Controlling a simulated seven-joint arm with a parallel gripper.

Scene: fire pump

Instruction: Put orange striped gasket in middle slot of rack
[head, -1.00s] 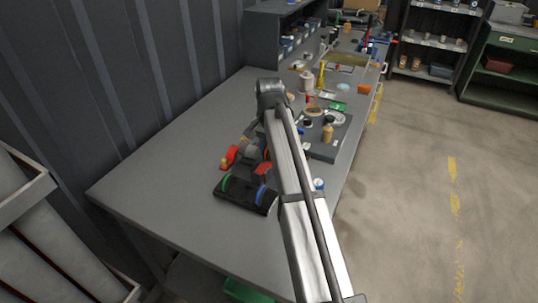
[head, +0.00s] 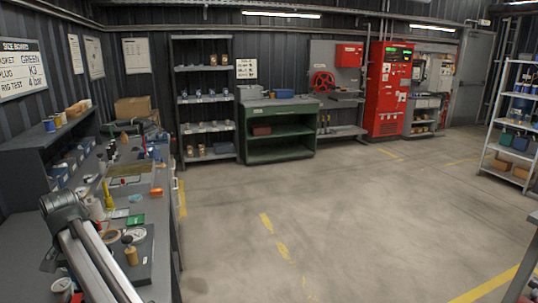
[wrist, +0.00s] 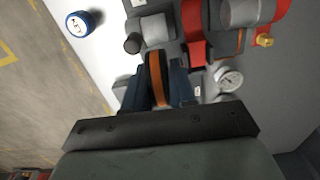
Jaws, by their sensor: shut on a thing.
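In the wrist view my gripper (wrist: 160,88) has its two dark fingers closed on either side of an orange and dark striped ring, the orange striped gasket (wrist: 156,70). The gasket is seen nearly edge-on, and part of it is hidden between the fingers. Grey and red pump parts (wrist: 196,32) lie just beyond it; I cannot tell whether the gasket touches them. I cannot make out the rack or its middle slot in either current view. In the head view only my arm shows at the lower left, and the gripper is out of sight.
A round gauge (wrist: 229,78) and a brass fitting (wrist: 264,41) are right of the gasket. A blue-rimmed round item (wrist: 80,24) sits near the bench edge.

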